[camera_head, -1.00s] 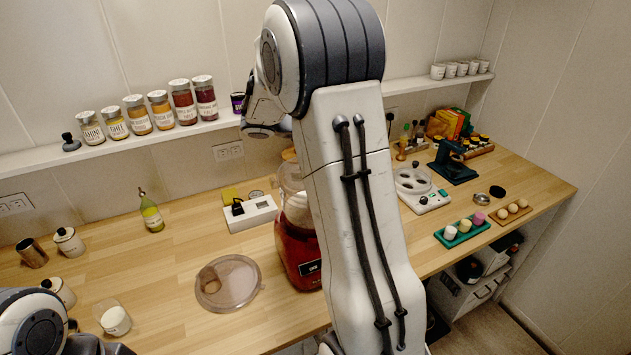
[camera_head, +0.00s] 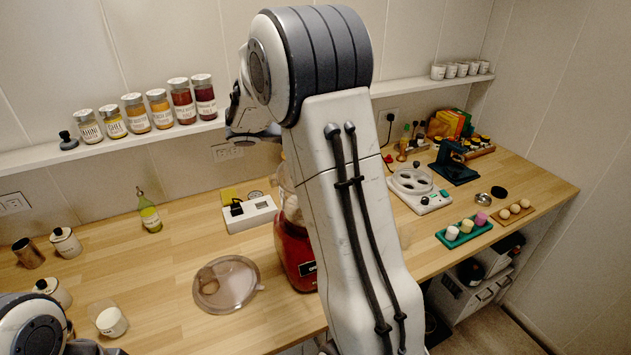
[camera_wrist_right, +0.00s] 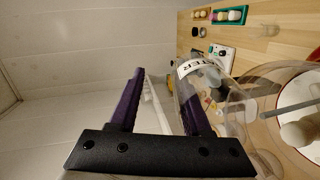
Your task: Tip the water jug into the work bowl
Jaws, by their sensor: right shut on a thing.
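My right gripper (camera_wrist_right: 160,82), with purple fingers, is shut on the clear water jug (camera_wrist_right: 215,95) in the wrist view. Only part of its label, "TER", shows; a thin strip between the fingers looks like its handle. The clear work bowl (camera_wrist_right: 288,68), with a central stem inside, is close beside the jug. I cannot tell the jug's exact tilt or whether water is flowing. In the head view my right arm hides the jug and most of the work bowl (camera_head: 285,180), which sits on a red base (camera_head: 294,250). My left gripper is out of view.
A clear round lid (camera_head: 227,284) lies on the counter left of the red base. A white switch box (camera_head: 249,214) and green-yellow bottle (camera_head: 149,212) stand behind. Canisters (camera_head: 65,242) and a glass of white contents (camera_head: 109,319) are at left. Jars (camera_head: 157,108) line the shelf.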

